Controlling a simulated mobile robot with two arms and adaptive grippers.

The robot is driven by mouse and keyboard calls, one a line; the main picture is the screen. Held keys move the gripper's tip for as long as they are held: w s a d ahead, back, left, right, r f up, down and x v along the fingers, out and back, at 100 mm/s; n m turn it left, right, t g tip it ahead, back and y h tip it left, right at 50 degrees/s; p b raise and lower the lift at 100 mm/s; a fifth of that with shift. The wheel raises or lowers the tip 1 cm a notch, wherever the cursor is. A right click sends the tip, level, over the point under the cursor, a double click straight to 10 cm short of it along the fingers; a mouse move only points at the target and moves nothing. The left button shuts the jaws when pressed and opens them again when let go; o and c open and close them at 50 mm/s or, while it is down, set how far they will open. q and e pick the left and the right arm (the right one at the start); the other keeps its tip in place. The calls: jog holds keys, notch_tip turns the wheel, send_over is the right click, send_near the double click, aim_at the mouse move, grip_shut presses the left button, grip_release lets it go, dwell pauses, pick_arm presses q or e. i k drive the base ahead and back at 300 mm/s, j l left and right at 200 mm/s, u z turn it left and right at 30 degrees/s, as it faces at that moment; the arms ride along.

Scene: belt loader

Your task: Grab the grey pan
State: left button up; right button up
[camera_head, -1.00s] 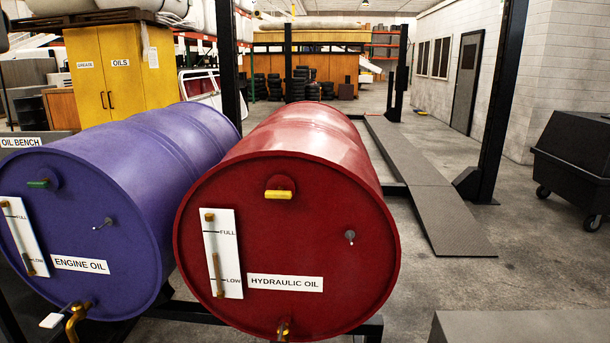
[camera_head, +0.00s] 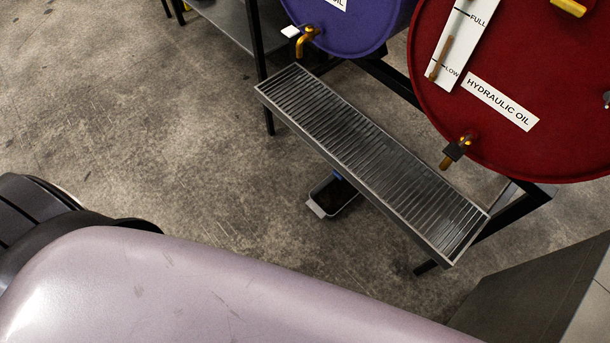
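A small grey pan (camera_head: 319,211) with a dark inside sits on the concrete floor under the slatted drip grate (camera_head: 262,91). The grate's near edge hides part of it. A bit of blue shows at the pan's far side, but I cannot tell what it is. Neither of my grippers is in view.
The purple drum (camera_head: 362,27) and the red hydraulic oil drum (camera_head: 560,95) lie on a dark frame behind the grate, with brass taps low on their fronts. A grey box-like surface (camera_head: 530,294) stands at the lower right. The floor (camera_head: 130,110) to the left is clear.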

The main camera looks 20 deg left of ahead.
aim_at(330, 196)
jog(key=u, duration=0.25)
jog(key=z, duration=0.55)
jog(key=j+z, duration=0.35)
jog(key=j, duration=0.15)
jog(key=i+j+z, duration=0.1)
jog(key=j+z, duration=0.3)
jog(key=k+j+z, duration=0.1)
jog(key=j+z, duration=0.25)
jog(key=j, duration=0.2)
